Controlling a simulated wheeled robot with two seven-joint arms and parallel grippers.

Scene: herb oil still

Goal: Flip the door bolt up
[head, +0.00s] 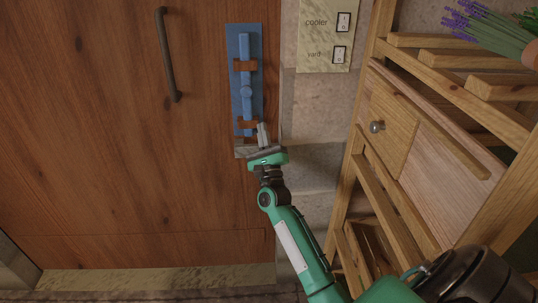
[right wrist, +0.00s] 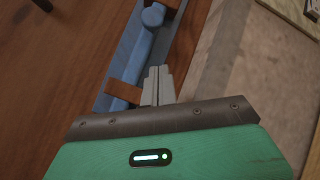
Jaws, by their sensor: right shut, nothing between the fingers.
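The blue door bolt (head: 246,92) is mounted upright on a blue plate (head: 233,60) near the right edge of the wooden door (head: 130,130). In the right wrist view the closed fingers (right wrist: 158,80) lie over the right side of the plate, close to the bracket (right wrist: 123,91). I cannot tell whether they touch the bolt. My left gripper is not in view.
A dark door handle (head: 167,60) is left of the bolt. A wooden rack (head: 365,140) with a drawer and lavender (head: 490,25) stands farther right, close to my right arm.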

